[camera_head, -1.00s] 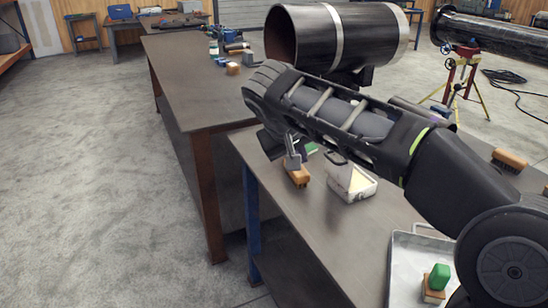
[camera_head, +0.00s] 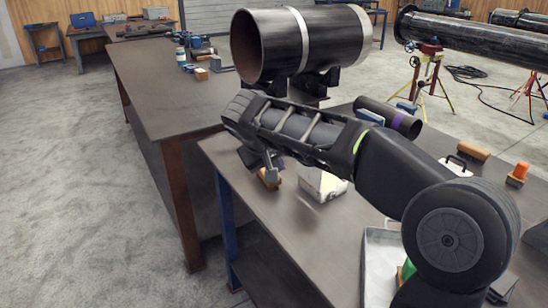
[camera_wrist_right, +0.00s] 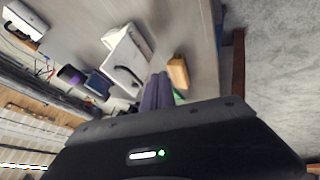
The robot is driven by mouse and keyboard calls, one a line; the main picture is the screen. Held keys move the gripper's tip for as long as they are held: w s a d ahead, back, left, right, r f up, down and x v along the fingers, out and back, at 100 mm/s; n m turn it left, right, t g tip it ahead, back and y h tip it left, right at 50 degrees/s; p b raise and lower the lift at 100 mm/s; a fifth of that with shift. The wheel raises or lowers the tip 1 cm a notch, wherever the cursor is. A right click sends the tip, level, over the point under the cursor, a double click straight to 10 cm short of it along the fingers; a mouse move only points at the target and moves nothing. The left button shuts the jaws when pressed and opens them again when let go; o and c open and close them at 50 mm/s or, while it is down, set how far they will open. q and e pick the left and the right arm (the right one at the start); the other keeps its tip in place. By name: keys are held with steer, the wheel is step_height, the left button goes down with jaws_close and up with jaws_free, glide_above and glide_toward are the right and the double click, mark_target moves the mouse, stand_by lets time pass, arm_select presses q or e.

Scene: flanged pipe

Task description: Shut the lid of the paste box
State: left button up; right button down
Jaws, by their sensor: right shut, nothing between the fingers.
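The white paste box (camera_head: 322,187) stands on the near bench in the head view, partly hidden under my right arm. It also shows in the right wrist view (camera_wrist_right: 125,52), with a black handle on its lid. The lid looks raised at an angle, but how far I cannot tell. My right gripper (camera_head: 271,173) is shut and empty, pointing down just left of the box, beside a wooden brush. In the right wrist view its dark fingers (camera_wrist_right: 158,92) are together, close to the box's handle side. Contact with the lid cannot be made out. My left gripper is not in view.
The wooden brush (camera_head: 268,180) lies left of the box, near the bench edge. A metal tray (camera_head: 376,265) is at the front. Another white item with a black handle (camera_head: 456,165) stands at right. A large pipe (camera_head: 300,42) is behind my arm.

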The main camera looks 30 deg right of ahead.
steer(key=d, duration=0.2)
steer(key=d+f, duration=0.1)
steer(key=w+d+p, duration=0.1)
steer(key=d, duration=0.1)
steer(key=shift+d+f, duration=0.3)
steer(key=shift+f, duration=0.1)
